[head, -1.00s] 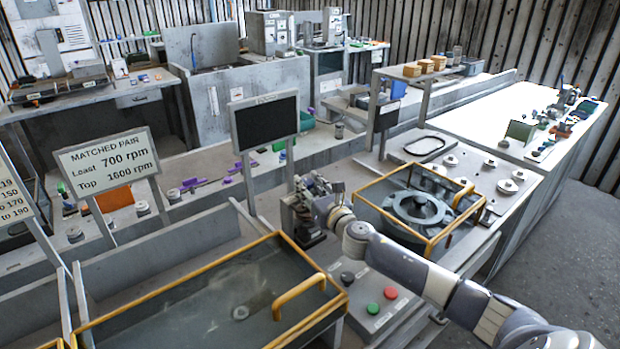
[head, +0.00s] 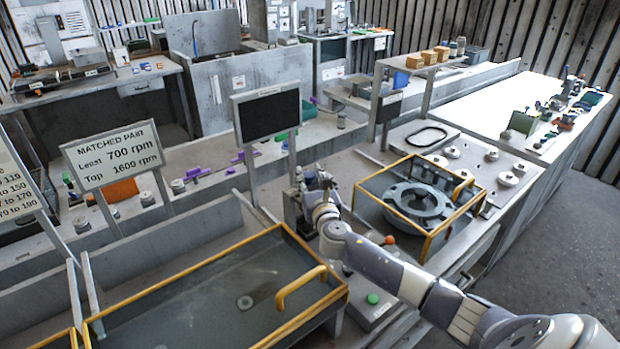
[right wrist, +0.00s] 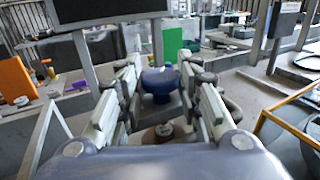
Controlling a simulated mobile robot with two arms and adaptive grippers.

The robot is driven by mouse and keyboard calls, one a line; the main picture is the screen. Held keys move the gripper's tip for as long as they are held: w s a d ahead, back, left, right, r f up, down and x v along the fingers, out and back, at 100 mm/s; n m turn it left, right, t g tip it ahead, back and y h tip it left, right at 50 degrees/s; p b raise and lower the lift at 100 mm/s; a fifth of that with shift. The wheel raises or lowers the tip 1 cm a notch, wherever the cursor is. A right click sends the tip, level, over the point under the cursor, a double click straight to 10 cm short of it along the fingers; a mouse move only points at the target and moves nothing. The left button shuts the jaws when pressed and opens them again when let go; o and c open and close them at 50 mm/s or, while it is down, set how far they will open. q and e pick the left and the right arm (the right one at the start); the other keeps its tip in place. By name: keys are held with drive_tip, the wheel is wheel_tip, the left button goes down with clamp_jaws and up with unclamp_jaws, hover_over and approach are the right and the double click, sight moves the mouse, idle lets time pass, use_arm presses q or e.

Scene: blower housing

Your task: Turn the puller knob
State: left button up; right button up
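A dark blue knob (right wrist: 160,82), taken as the puller knob, stands in the middle of the right wrist view, ahead of my right gripper. My right gripper (right wrist: 160,76) is open, with one finger on each side of the knob. A narrow gap seems to show on both sides; I cannot tell if either finger touches. In the head view my right gripper (head: 322,184) is at the grey fixture behind the control panel. There my own arm hides the knob. My left gripper is not in view.
A yellow-framed tank (head: 215,285) lies left of my right arm, and a yellow-framed guard over a grey ring (head: 420,203) lies right. A dark screen (head: 268,115) on posts stands close behind the gripper. A green button (head: 373,298) shows below the arm.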

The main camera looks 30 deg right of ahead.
sight(310, 177)
drive_tip(key=shift+o, duration=1.4)
drive_tip(key=shift+r, duration=0.1)
wheel_tip(310, 177, up, 10)
drive_tip(key=shift+f, duration=0.1)
